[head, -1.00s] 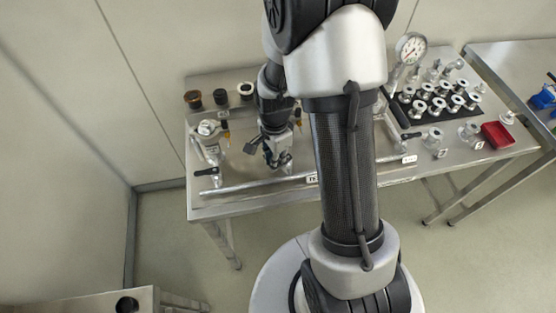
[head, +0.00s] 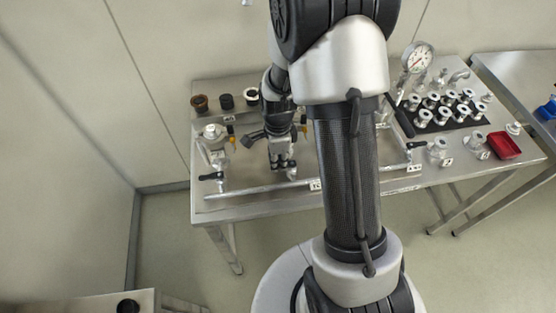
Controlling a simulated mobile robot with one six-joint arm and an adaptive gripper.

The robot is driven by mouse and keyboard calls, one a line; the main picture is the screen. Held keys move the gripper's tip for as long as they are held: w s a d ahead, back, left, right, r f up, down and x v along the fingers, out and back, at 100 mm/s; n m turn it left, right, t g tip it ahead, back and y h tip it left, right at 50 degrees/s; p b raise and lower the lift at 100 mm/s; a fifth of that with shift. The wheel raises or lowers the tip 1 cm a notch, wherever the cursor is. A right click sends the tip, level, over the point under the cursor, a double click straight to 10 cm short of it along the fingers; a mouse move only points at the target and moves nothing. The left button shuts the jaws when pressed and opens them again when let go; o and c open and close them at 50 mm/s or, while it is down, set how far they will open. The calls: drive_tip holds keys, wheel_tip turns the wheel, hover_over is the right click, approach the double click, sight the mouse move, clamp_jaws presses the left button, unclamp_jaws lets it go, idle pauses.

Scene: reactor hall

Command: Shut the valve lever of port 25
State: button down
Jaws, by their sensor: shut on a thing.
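My gripper (head: 283,166) points down at the middle valve (head: 291,174) on the long steel pipe (head: 262,189) at the front of the bench. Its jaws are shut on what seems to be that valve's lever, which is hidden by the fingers. A label (head: 316,185) sits on the pipe just right of it, too small to read. Another valve with a black lever (head: 211,176) stands to the left, its lever pointing left. A further black lever (head: 416,145) shows to the right, past my arm. I cannot tell which port is 25.
Three round caps (head: 226,101) line the bench's back left. A pressure gauge (head: 417,57) stands at the back right, near a black mat (head: 462,117) of metal fittings. A red tray (head: 504,145) lies at the right. My arm hides the bench's middle.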

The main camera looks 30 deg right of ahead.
drive_tip(key=c, duration=1.6)
unclamp_jaws()
drive_tip(key=shift+o, duration=0.2)
wheel_tip(320, 180, up, 12)
drive_tip(key=shift+r, duration=0.1)
drive_tip(key=s+a+r+n+t+b, duration=0.2)
drive_tip(key=s+a+r+n, duration=0.2)
drive_tip(key=s+n, duration=0.4)
drive_tip(key=s+a+r+n+t+b, duration=0.2)
drive_tip(key=s+r+n, duration=0.4)
drive_tip(key=s+n, duration=0.3)
drive_tip(key=a+n, duration=0.1)
drive_tip(key=n, duration=0.2)
drive_tip(key=shift+s+a+n+t, duration=0.3)
drive_tip(key=shift+a, duration=0.05)
